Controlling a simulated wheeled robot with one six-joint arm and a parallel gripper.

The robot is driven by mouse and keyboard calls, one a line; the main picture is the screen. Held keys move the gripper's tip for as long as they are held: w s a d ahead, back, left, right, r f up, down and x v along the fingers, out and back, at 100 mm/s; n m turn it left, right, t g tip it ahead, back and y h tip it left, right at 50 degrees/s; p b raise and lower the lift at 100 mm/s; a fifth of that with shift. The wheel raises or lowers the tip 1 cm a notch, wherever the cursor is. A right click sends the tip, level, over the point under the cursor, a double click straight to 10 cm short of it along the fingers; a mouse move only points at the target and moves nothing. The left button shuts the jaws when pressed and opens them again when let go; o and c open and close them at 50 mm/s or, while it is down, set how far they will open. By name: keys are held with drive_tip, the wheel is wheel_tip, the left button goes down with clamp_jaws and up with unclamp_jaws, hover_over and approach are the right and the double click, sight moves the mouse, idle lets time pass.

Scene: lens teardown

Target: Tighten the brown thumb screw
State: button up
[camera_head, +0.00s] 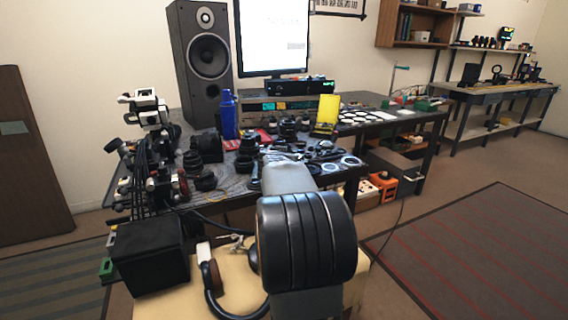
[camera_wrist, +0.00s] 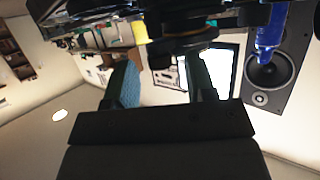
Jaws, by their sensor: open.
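I cannot make out the brown thumb screw for certain in either view. In the wrist view, which appears upside down, my gripper (camera_wrist: 160,62) is open, with its two fingers apart and nothing seen held between them. A dark round part with a brownish rim (camera_wrist: 185,47) shows close to the right fingertip; I cannot tell whether it touches or whether it is the screw. In the head view my own arm hides the gripper. The cluttered dark workbench (camera_head: 238,186) holds several black lens parts, including black rings (camera_head: 288,126).
A blue bottle (camera_head: 227,115), a yellow panel (camera_head: 327,110), a speaker (camera_head: 202,55) and a monitor (camera_head: 272,35) stand on the bench. Clamps and cables (camera_head: 150,115) crowd its left end. Open floor with a rug (camera_head: 480,255) is at right.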

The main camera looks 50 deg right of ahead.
clamp_jaws()
drive_tip(key=shift+w+a+r+m+g+h+p, duration=0.15)
drive_tip(key=shift+m+g+h+p, duration=0.15)
drive_tip(key=shift+m+g+p, duration=0.5)
drive_tip(key=shift+f+p, duration=0.2)
drive_tip(key=shift+p, duration=0.25)
unclamp_jaws()
drive_tip(key=p+v, duration=0.5)
drive_tip(key=v, duration=0.9)
drive_tip(key=shift+f+p, duration=0.2)
drive_tip(key=shift+p, duration=0.15)
